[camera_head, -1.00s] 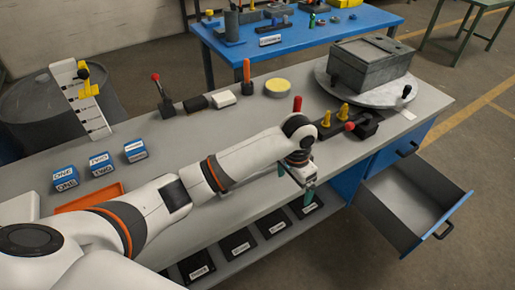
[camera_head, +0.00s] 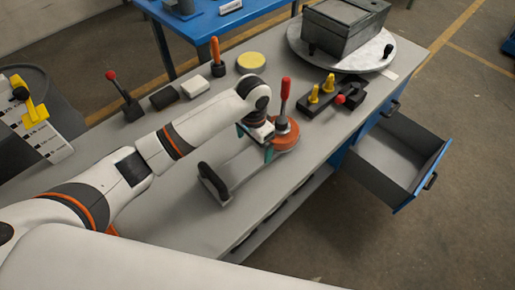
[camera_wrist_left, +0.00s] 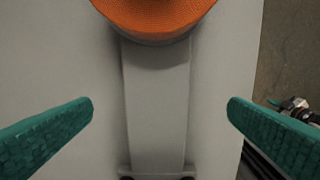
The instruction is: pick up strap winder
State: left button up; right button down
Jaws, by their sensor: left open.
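The strap winder appears to be the long grey bar (camera_head: 238,168) with an orange disc (camera_head: 285,137) at its far end and a black upright grip (camera_head: 213,184) at its near end. A red-knobbed lever (camera_head: 286,94) stands by the disc. My left gripper (camera_head: 254,143) is open above the bar, near the disc. In the left wrist view, the bar (camera_wrist_left: 157,95) runs between the two spread teal fingers, with clear gaps on both sides. The orange disc (camera_wrist_left: 155,12) is at the top there. Part of the bar is hidden by the gripper in the head view. My right gripper is not in view.
Yellow pegs on a dark block (camera_head: 330,97) stand right of the disc. A grey box (camera_head: 345,25) sits on a round plate behind. An open drawer (camera_head: 395,158) juts from the bench's right side. A white block (camera_head: 195,86) and yellow disc (camera_head: 250,62) lie farther back.

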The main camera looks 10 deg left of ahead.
aim_at(254, 155)
pick_arm(q)
jog(key=shift+f, duration=0.6)
jog(key=shift+w+a+f, duration=0.1)
jog(key=shift+a+f, duration=0.05)
jog(key=shift+f, duration=0.45)
notch_tip(254, 155, down, 4)
jog(key=shift+w+r+p, duration=0.1)
jog(key=shift+r+p, duration=0.1)
jog(key=shift+p, duration=0.3)
jog(key=shift+w+f, duration=0.1)
jog(key=shift+f, duration=0.4)
jog(key=c, duration=1.8)
jog(key=shift+w+r, duration=0.1)
jog(key=shift+c, duration=0.9)
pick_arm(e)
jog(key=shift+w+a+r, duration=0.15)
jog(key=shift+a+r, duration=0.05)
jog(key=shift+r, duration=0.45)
pick_arm(q)
jog(key=shift+r, duration=0.1)
